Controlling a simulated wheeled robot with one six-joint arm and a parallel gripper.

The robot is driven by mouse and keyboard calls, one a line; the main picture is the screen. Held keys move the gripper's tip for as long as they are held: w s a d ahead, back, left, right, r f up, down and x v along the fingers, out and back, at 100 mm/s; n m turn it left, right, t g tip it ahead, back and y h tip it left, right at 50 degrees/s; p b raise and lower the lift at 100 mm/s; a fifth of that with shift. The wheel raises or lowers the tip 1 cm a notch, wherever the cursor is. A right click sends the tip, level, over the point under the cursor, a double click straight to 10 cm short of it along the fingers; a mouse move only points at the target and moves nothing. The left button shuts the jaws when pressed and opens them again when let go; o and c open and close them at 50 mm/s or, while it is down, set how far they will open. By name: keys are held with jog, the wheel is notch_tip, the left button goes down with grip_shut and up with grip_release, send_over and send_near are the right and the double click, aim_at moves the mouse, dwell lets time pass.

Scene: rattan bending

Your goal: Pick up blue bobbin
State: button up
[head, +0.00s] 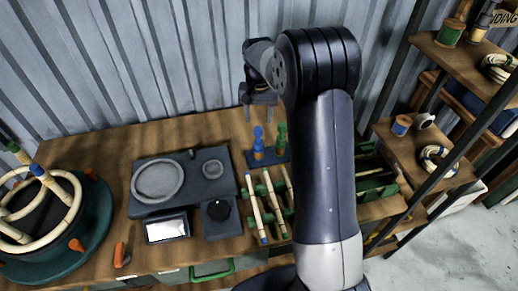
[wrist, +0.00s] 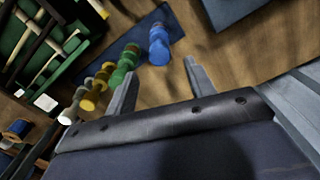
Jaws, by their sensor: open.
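A blue bobbin with light wooden ends (head: 401,125) stands on the middle shelf of the rack at the right, left of a white cup-like thing. A blue-wound spool also shows at the lower left edge of the wrist view (wrist: 17,128). My gripper (head: 259,108) hangs pointing down over the back of the workbench, far to the left of that shelf. Its two fingers (wrist: 160,66) are apart with nothing between them. Below it, a blue knobbed piece (head: 258,141) and a green one (head: 281,137) stand on a dark blue base.
The wooden workbench (head: 110,150) carries a dark scale-like unit (head: 147,206), a rack of sticks (head: 267,205) and a round green jig (head: 95,235) with rattan rings. A green compartment tray (head: 375,180) is at the bench's right. Shelf posts stand at the right. A corrugated wall is behind.

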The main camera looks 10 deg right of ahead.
aim_at(258, 137)
jog(key=f+p, duration=0.1)
jog(key=f, duration=0.3)
jog(key=f+p, duration=0.1)
jog(key=f, duration=0.4)
jog(key=shift+s+a+f, duration=0.15)
jog(key=shift+s, duration=0.05)
grip_shut()
dwell(0.3)
